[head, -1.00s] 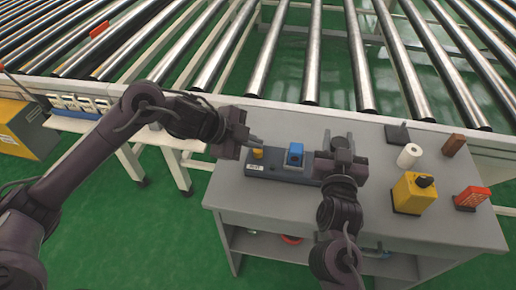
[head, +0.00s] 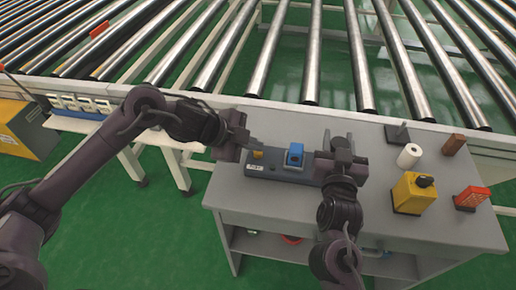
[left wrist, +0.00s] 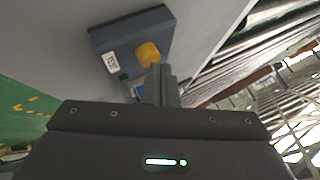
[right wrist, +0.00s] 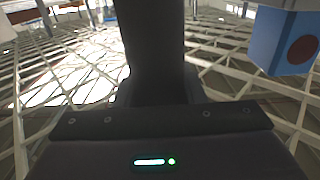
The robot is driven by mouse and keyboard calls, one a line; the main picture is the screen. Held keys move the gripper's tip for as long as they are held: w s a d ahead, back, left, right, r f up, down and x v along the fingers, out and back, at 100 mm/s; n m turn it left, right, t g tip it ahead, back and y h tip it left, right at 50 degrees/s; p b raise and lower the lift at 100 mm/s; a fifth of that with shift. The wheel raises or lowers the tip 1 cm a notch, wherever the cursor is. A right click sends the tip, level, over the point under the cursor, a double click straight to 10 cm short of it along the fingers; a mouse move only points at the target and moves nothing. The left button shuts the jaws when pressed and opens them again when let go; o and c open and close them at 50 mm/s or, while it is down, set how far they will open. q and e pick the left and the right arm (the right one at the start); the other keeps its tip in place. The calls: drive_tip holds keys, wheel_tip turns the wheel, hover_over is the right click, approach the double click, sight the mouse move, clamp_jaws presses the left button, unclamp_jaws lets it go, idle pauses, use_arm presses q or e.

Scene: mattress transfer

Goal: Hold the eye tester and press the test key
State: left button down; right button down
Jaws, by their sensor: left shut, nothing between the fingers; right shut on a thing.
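The eye tester, a dark grey bar-shaped device (head: 276,172), lies on the grey table. It has a yellow knob-like key (head: 257,154) at its left end and a blue block (head: 295,154) near its middle. In the left wrist view the yellow key (left wrist: 148,54) sits on the dark box (left wrist: 125,34) beside a white label. My left gripper (head: 254,143) is shut and empty, its tips just above and close to the yellow key; contact cannot be told. My right gripper (head: 338,158) is shut on the tester's right end. The right wrist view shows the blue block (right wrist: 285,42) at its upper right.
The grey table (head: 440,222) also holds a yellow box with a black top (head: 414,192), a red box (head: 471,198), a white roll (head: 409,155), a brown block (head: 453,144) and a dark stand (head: 397,134). A roller conveyor (head: 310,60) runs behind.

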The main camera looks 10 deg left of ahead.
use_arm(q)
drive_tip(key=shift+f, duration=0.45)
use_arm(e)
drive_tip(key=shift+r, duration=0.15)
use_arm(q)
drive_tip(key=shift+r, duration=0.1)
idle(0.3)
drive_tip(key=shift+r, duration=1.25)
drive_tip(key=shift+r, duration=0.1)
drive_tip(key=shift+r, duration=2.4)
use_arm(e)
drive_tip(key=c, duration=0.9)
unclamp_jaws()
drive_tip(key=shift+o, duration=0.2)
